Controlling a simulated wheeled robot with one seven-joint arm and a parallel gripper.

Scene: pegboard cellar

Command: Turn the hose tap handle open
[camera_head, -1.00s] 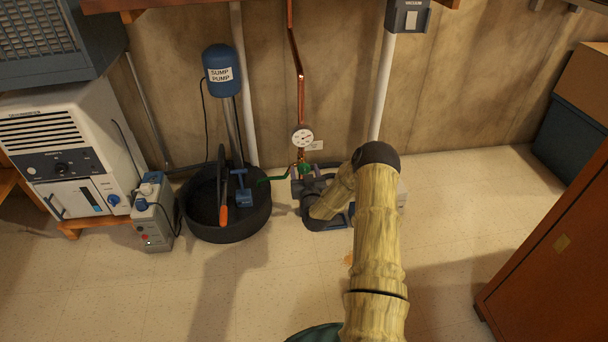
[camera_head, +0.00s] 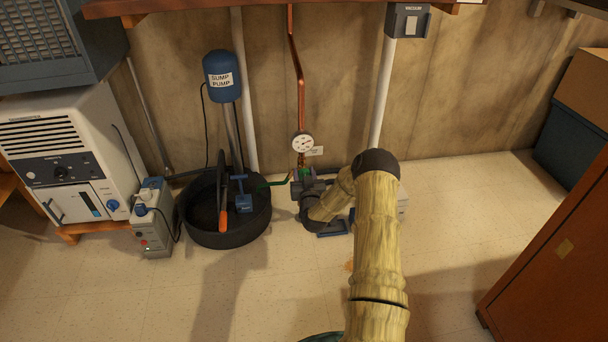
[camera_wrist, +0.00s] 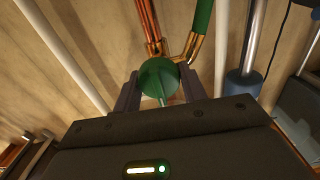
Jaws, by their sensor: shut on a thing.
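The green hose tap handle (camera_wrist: 158,80) is round with a raised ridge, and shows in the wrist view at the end of the copper pipe. My gripper (camera_wrist: 160,88) is shut on it, with one dark finger on each side. In the head view my gripper (camera_head: 305,178) is small and mostly hidden by my arm, beside the tap at the wall. A green hose (camera_head: 272,184) runs left from the tap, and it also shows in the wrist view (camera_wrist: 201,22). The tap's inner parts are hidden behind the handle.
A round pressure gauge (camera_head: 302,143) sits on the copper pipe (camera_head: 300,90) above the tap. A black sump basin (camera_head: 228,228) stands left of it, with a blue sump pump tank (camera_head: 222,77) above. A white pipe (camera_head: 382,90) rises on the right.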

